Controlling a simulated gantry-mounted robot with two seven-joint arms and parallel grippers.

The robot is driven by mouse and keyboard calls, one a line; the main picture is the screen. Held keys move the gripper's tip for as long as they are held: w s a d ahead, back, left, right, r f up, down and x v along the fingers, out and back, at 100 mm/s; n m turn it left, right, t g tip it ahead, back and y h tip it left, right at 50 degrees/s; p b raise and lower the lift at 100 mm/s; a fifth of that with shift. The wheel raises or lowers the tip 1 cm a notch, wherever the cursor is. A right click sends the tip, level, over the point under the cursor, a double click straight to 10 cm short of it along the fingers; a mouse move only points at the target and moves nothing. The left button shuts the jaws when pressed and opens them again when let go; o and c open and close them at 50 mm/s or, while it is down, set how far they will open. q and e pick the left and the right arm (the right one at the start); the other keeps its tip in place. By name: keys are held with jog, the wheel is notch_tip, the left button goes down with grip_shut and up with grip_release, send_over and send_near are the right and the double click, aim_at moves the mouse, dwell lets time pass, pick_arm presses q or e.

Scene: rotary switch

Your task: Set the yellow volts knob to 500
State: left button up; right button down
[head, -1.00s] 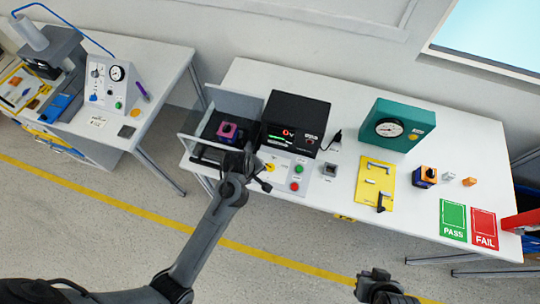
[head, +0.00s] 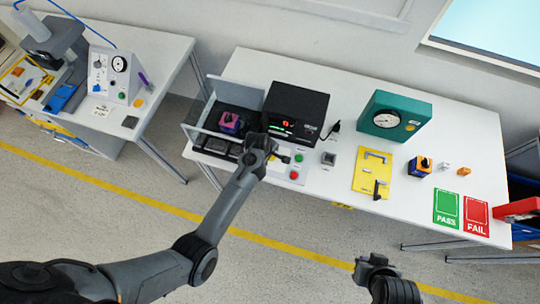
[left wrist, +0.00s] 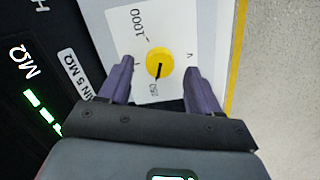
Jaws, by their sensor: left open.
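The yellow volts knob (left wrist: 159,64) sits on a white dial card (left wrist: 135,30) in the left wrist view. Its black pointer line is aimed down in the picture, toward a small label that looks like 250. A 1000 mark and a V show around it; another mark beside the left finger is mostly hidden. My left gripper (left wrist: 160,82) is open, with one purple finger on each side of the knob and clear gaps between. In the head view my left gripper (head: 280,157) covers the knob. My right gripper (head: 375,263) is empty at the bottom, away from the table.
The black meter box (head: 297,113) stands just behind the dial panel. Green and red buttons (head: 294,175) lie right of my left gripper. A clear-walled bay (head: 195,135) holding a purple block (head: 231,122) is to its left. Yellow plate (head: 370,185) lies farther right.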

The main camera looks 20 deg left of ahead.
pick_arm(q)
jog(key=shift+x, duration=1)
jog(key=shift+c, duration=0.3)
jog(key=c, duration=1)
